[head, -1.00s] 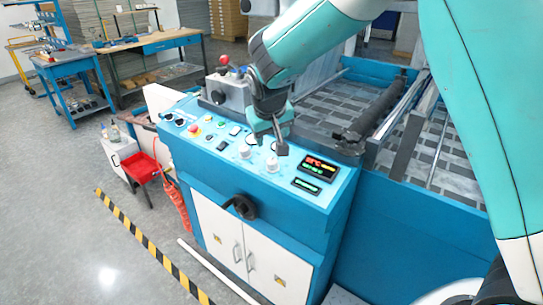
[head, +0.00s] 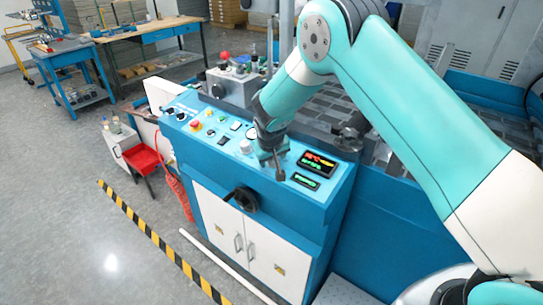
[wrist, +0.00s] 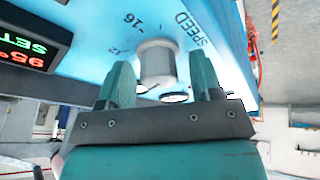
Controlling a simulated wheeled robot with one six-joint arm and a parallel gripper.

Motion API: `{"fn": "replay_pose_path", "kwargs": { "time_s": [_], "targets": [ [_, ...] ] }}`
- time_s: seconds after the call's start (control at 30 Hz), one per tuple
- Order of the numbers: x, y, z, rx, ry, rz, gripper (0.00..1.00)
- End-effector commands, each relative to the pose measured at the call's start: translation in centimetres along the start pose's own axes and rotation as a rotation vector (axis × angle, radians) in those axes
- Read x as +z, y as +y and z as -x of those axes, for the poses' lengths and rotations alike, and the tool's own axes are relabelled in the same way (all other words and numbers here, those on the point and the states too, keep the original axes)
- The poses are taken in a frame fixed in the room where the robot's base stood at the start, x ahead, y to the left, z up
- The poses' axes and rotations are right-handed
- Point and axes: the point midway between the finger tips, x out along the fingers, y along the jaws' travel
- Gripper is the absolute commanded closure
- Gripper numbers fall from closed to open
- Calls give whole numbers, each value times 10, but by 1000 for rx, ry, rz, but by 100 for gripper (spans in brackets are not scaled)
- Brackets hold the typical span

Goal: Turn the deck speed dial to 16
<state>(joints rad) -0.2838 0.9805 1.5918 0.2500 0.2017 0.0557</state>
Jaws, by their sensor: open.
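The speed dial (wrist: 157,60) is a pale grey cylindrical knob on the blue panel in the wrist view. The word SPEED and the marks 16 and 12 are printed around it. My gripper (wrist: 160,76) is open, with one finger on each side of the dial. I cannot tell whether either finger touches it. The dial's pointer is not visible. In the head view my gripper (head: 273,168) is low over the console's front right, and it hides the dial there.
A lit display (head: 317,163) is right of my gripper, with a smaller green one (head: 306,180) below it. Another white knob (head: 246,147) is to the left, and a red emergency button (head: 196,125) farther left. A black handwheel (head: 241,200) sticks out from the console front.

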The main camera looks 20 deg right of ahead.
Motion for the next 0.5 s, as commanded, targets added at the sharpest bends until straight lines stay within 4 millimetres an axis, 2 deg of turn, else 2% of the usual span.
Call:
{"fn": "replay_pose_path", "kwargs": {
  "time_s": [0.1, 0.3, 0.5],
  "targets": [
    [0, 0, 0, 0, 0, 0, 43],
    [0, 0, 0, 0, 0, 0, 89],
    [0, 0, 0, 0, 0, -2, 89]
  ]
}}
